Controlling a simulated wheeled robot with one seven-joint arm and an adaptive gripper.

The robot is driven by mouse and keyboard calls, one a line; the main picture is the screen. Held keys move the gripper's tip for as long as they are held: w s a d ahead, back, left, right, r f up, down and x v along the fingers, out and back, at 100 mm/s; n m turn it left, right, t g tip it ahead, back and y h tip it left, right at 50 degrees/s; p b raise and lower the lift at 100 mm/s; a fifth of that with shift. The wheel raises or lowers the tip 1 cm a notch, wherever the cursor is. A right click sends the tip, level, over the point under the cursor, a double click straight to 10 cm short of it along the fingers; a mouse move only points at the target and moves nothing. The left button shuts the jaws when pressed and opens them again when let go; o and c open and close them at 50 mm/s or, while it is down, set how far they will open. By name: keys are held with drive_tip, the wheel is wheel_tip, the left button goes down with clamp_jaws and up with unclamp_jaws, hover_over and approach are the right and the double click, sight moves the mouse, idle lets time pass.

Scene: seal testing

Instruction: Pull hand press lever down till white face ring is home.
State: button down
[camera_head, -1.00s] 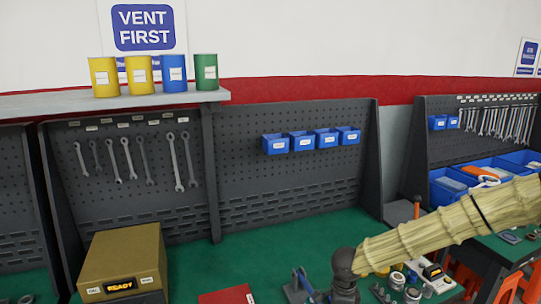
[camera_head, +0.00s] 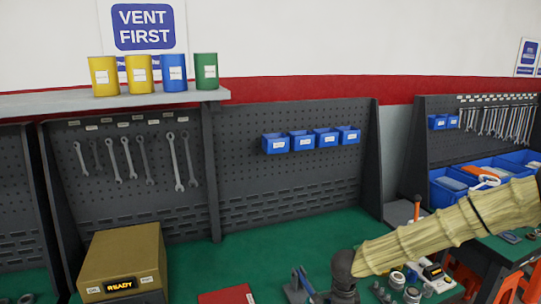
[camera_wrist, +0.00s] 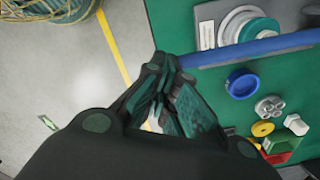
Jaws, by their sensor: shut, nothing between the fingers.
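My gripper (camera_wrist: 164,62) is shut and empty in the wrist view, its dark fingertips together. A blue bar (camera_wrist: 255,47), which looks like the press lever, runs from beside the fingertips to the right edge. Whether the fingertips touch it I cannot tell. Beyond the bar is a grey plate with a round white and green part (camera_wrist: 255,28); I cannot tell whether this is the face ring or how it is seated.
A blue cup (camera_wrist: 242,84), a grey lobed part (camera_wrist: 269,107), a yellow ring (camera_wrist: 263,128) and a red-green block (camera_wrist: 281,147) lie right of my gripper. The green bench (camera_head: 275,250) also bears a brown READY box (camera_head: 124,262). Floor shows left of the bench edge.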

wheel_tip(320, 180, up, 7)
drive_tip(key=p, duration=0.7)
drive_tip(key=shift+r, duration=0.1)
drive_tip(key=shift+r+p, duration=0.5)
drive_tip(key=shift+r, duration=0.4)
drive_tip(key=s+d+f+n+t+h+b, duration=0.1)
drive_tip(key=s+f+n+b, duration=0.35)
drive_tip(key=s+f, duration=0.55)
drive_tip(key=s+d+f+n+t+h+b, duration=0.1)
drive_tip(key=s+f+n+b, duration=0.4)
drive_tip(key=f, duration=0.9)
drive_tip(key=s+f+n+g+y+b, duration=0.1)
drive_tip(key=s+f+n, duration=0.3)
drive_tip(key=s, duration=0.6)
drive_tip(key=s+d+f+n+g+y+b, duration=0.1)
drive_tip(key=s+f+n+b, duration=0.3)
drive_tip(key=s, duration=0.6)
drive_tip(key=shift+s+f+n+b, duration=0.3)
drive_tip(key=shift+f+n, duration=0.5)
drive_tip(key=shift+n, duration=0.25)
